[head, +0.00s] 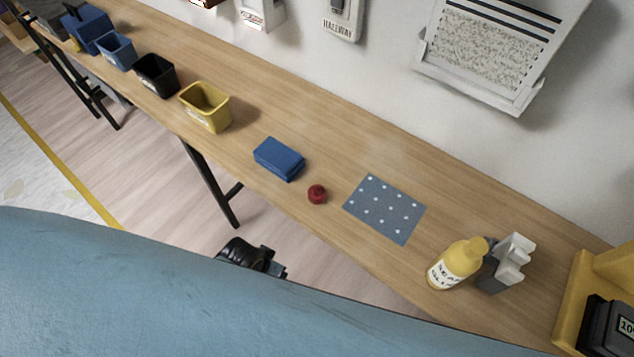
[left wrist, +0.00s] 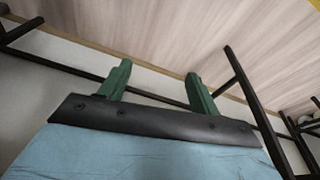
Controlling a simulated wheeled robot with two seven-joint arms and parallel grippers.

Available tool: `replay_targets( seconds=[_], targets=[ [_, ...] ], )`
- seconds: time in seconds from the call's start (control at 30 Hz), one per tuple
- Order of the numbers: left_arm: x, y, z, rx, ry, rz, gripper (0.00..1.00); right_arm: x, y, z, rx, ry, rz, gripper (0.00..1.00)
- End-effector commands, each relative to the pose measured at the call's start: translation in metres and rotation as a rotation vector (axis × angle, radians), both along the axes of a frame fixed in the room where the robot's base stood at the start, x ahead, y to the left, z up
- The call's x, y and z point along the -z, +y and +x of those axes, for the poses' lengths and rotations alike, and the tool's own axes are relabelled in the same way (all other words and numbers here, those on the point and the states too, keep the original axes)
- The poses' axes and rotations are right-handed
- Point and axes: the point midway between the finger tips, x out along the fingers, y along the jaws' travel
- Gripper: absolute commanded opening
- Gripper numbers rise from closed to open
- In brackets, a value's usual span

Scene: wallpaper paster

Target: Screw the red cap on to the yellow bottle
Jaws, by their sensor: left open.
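The red cap (head: 317,194) lies on the wooden table near its front edge, apart from the bottle. The yellow bottle (head: 457,263) stands upright on the table towards the right, with a white label; its top is yellow and no red cap is on it. In the left wrist view my left gripper (left wrist: 158,72) has its two green fingers spread apart with nothing between them. Floor and table legs lie behind it, and neither cap nor bottle shows there. My right gripper is in neither view.
A blue block (head: 278,160) lies left of the cap, and a dotted blue sheet (head: 384,209) lies between cap and bottle. A grey-white object (head: 508,263) stands close beside the bottle. A yellow bin (head: 206,107) and darker bins stand farther left. The wall bounds the table's back.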

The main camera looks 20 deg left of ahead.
Motion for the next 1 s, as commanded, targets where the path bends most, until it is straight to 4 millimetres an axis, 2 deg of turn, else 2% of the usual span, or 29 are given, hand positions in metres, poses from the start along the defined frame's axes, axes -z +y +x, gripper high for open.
replay_targets(
  seconds=[0.03, 0.1, 0.2, 0.37, 0.43, 0.67, 0.8, 0.9, 1.0],
  targets=[
    [-0.035, -0.011, 0.015, 0.007, -0.017, -0.019, 0.63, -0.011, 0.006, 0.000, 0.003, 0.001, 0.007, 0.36],
    [-0.069, -0.022, 0.027, 0.015, -0.026, -0.040, 0.63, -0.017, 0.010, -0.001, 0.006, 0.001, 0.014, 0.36],
    [-0.112, -0.035, 0.038, 0.029, -0.036, -0.063, 0.63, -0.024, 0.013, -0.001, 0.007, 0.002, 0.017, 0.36],
    [-0.172, -0.052, 0.046, 0.056, -0.049, -0.096, 0.63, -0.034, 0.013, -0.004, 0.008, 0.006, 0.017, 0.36],
    [-0.204, -0.064, 0.054, 0.078, -0.060, -0.118, 0.63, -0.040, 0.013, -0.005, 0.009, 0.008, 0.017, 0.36],
    [-0.234, -0.097, 0.084, 0.142, -0.019, -0.157, 0.63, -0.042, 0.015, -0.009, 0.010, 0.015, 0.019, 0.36],
    [-0.259, -0.112, 0.103, 0.187, 0.021, -0.148, 0.63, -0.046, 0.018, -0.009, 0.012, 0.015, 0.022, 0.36],
    [-0.278, -0.115, 0.116, 0.210, 0.066, -0.111, 0.63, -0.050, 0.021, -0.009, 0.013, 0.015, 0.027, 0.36],
    [-0.297, -0.109, 0.127, 0.215, 0.115, -0.049, 0.63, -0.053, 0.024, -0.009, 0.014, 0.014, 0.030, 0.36]
  ],
)
